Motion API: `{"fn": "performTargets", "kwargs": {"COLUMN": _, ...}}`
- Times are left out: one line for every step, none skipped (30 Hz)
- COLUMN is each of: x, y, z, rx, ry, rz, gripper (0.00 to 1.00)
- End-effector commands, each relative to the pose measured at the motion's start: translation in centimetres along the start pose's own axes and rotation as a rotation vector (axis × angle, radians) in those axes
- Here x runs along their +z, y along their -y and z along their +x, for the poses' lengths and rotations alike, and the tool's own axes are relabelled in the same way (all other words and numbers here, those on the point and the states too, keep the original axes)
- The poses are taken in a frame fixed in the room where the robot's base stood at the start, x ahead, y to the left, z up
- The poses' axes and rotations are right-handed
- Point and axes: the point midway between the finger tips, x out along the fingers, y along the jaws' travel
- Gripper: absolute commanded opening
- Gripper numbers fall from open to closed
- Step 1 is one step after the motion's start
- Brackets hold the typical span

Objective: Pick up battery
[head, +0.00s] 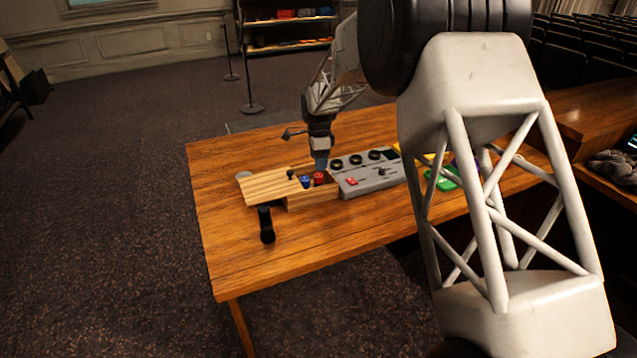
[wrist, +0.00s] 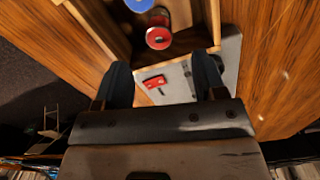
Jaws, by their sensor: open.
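A red cylinder (head: 318,178) and a blue cylinder (head: 305,182), both battery-like, stand in the open wooden box (head: 314,194). In the wrist view the red cylinder (wrist: 158,32) shows its round end, and the blue cylinder (wrist: 138,4) is cut by the top edge. I cannot tell for sure which one is the battery. My gripper (head: 320,164) is just above and behind the red cylinder in the head view. In the wrist view my gripper (wrist: 163,76) has its fingers wide apart with nothing between them, and the red cylinder lies beyond the fingertips.
A grey mixing panel (head: 368,180) with black knobs and a red switch stands right of the box. A wooden lid (head: 268,187) with a black knob lies at the box's left. A black handle-like object (head: 266,226) is in front. Green item (head: 442,178) sits farther right. The table's left is clear.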

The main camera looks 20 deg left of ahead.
Motion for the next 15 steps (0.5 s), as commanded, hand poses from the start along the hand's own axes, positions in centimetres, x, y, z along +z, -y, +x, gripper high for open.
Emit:
{"fn": "performTargets", "kwargs": {"x": 0.0, "y": 0.0, "z": 0.0, "rx": 0.0, "ry": 0.0, "rz": 0.0, "gripper": 0.64}}
{"fn": "performTargets", "kwargs": {"x": 0.0, "y": 0.0, "z": 0.0, "rx": 0.0, "ry": 0.0, "rz": 0.0, "gripper": 0.64}}
{"fn": "performTargets", "kwargs": {"x": 0.0, "y": 0.0, "z": 0.0, "rx": 0.0, "ry": 0.0, "rz": 0.0, "gripper": 0.64}}
{"fn": "performTargets", "kwargs": {"x": 0.0, "y": 0.0, "z": 0.0, "rx": 0.0, "ry": 0.0, "rz": 0.0, "gripper": 0.64}}
{"fn": "performTargets", "kwargs": {"x": 0.0, "y": 0.0, "z": 0.0, "rx": 0.0, "ry": 0.0, "rz": 0.0, "gripper": 0.64}}
{"fn": "performTargets", "kwargs": {"x": 0.0, "y": 0.0, "z": 0.0, "rx": 0.0, "ry": 0.0, "rz": 0.0, "gripper": 0.64}}
{"fn": "performTargets", "kwargs": {"x": 0.0, "y": 0.0, "z": 0.1, "rx": 0.0, "ry": 0.0, "rz": 0.0, "gripper": 0.64}}
{"fn": "performTargets", "kwargs": {"x": 0.0, "y": 0.0, "z": 0.2, "rx": 0.0, "ry": 0.0, "rz": -0.001, "gripper": 0.64}}
{"fn": "performTargets", "kwargs": {"x": 0.0, "y": 0.0, "z": 0.4, "rx": 0.001, "ry": 0.0, "rz": -0.001, "gripper": 0.64}}
{"fn": "performTargets", "kwargs": {"x": 0.0, "y": -0.1, "z": 0.6, "rx": 0.001, "ry": 0.0, "rz": -0.001, "gripper": 0.64}}
{"fn": "performTargets", "kwargs": {"x": 0.0, "y": -0.1, "z": 0.8, "rx": 0.001, "ry": 0.0, "rz": -0.001, "gripper": 0.64}}
{"fn": "performTargets", "kwargs": {"x": 0.0, "y": -0.1, "z": 1.2, "rx": 0.001, "ry": 0.0, "rz": -0.001, "gripper": 0.64}}
{"fn": "performTargets", "kwargs": {"x": 0.0, "y": 0.0, "z": 1.4, "rx": 0.0, "ry": 0.0, "rz": -0.001, "gripper": 0.64}}
{"fn": "performTargets", "kwargs": {"x": 0.0, "y": 0.0, "z": 1.7, "rx": 0.0, "ry": 0.0, "rz": -0.001, "gripper": 0.64}}
{"fn": "performTargets", "kwargs": {"x": 0.0, "y": 0.0, "z": 1.9, "rx": 0.0, "ry": 0.0, "rz": -0.001, "gripper": 0.64}}
